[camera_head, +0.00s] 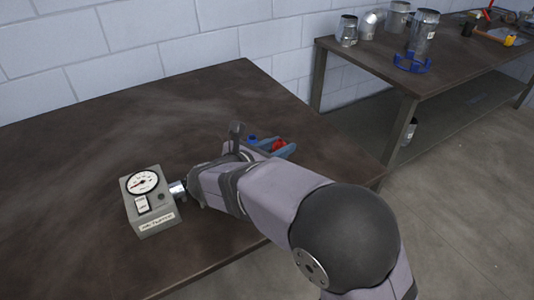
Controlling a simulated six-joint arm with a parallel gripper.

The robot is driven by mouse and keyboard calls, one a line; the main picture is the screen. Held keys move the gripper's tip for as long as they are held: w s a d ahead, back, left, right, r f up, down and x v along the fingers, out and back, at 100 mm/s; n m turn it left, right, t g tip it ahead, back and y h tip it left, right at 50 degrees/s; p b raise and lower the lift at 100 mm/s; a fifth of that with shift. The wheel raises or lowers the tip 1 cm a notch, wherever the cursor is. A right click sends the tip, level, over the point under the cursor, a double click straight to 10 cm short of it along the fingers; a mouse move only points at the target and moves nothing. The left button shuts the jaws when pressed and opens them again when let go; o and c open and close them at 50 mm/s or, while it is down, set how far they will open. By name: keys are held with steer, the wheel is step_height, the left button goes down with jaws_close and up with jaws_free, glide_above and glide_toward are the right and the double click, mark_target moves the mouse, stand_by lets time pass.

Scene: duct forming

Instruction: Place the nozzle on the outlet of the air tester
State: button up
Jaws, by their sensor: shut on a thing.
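The air tester (150,207) is a grey box with a round white dial, a switch and a label, standing on the near brown table. A short shiny metal piece (177,189) shows between the tester's right side and my gripper (190,187). It looks like the nozzle, though I cannot tell where the nozzle ends and the outlet begins. My gripper is shut on the nozzle, right beside the tester at outlet height. My arm and wrist hide most of the fingers and part of the nozzle. I cannot tell whether the nozzle is seated on the outlet.
A blue tray (287,151) with red and blue items lies behind my wrist, partly hidden. A second table (400,77) at the back right holds metal duct pieces (424,30), a blue ring-shaped part (412,63) and tools. The near table's left and back are clear.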

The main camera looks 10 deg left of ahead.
steer(key=a+r+n+t+y+p, duration=0.1)
steer(key=a+r+n+y+p, duration=0.45)
steer(key=a, duration=0.65)
steer(key=shift+m, duration=0.55)
steer(key=shift+a+f+p, duration=0.1)
steer(key=shift+f+p, duration=1.05)
steer(key=shift+f, duration=3.6)
steer(key=shift+f, duration=0.2)
steer(key=o, duration=1)
steer(key=shift+r, duration=0.1)
